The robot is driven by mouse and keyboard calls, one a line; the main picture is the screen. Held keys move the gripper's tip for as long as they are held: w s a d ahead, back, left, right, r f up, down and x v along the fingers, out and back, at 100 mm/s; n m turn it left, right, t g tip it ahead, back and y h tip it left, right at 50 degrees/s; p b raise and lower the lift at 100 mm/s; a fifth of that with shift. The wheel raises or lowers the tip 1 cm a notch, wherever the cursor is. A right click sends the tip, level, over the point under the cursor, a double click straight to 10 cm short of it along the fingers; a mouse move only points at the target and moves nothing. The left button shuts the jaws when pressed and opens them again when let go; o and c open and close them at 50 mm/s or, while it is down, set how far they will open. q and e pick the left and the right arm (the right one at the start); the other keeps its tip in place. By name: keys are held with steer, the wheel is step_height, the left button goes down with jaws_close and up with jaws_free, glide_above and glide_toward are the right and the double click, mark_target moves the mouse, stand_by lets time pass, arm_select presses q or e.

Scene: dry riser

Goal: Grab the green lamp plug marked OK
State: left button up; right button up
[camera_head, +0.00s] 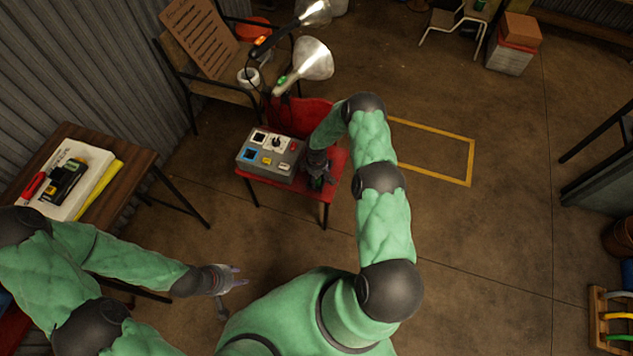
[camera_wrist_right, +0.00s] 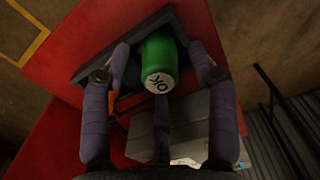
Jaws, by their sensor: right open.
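The green lamp plug (camera_wrist_right: 160,52) shows in the right wrist view, with a pale end cap marked OK facing the camera. It is at a dark square frame on the red seat. My right gripper (camera_wrist_right: 160,66) is open, its dark fingers spread around the plug on both sides and below; I cannot tell whether they touch it. In the head view my right gripper (camera_head: 319,164) is over the red chair (camera_head: 302,193), with a bit of green under it. My left gripper (camera_head: 238,276) is open and empty, above the floor at lower left.
A grey control box (camera_head: 268,157) with switches sits on the red chair beside my right gripper. Silvery lamps (camera_head: 312,58) stand behind it near a wooden chair (camera_head: 203,40). A wooden table (camera_head: 113,190) is at left. Floor to the right is clear around a yellow outline.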

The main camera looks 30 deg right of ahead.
steer(key=shift+f, duration=0.1)
jaws_close()
stand_by(0.4)
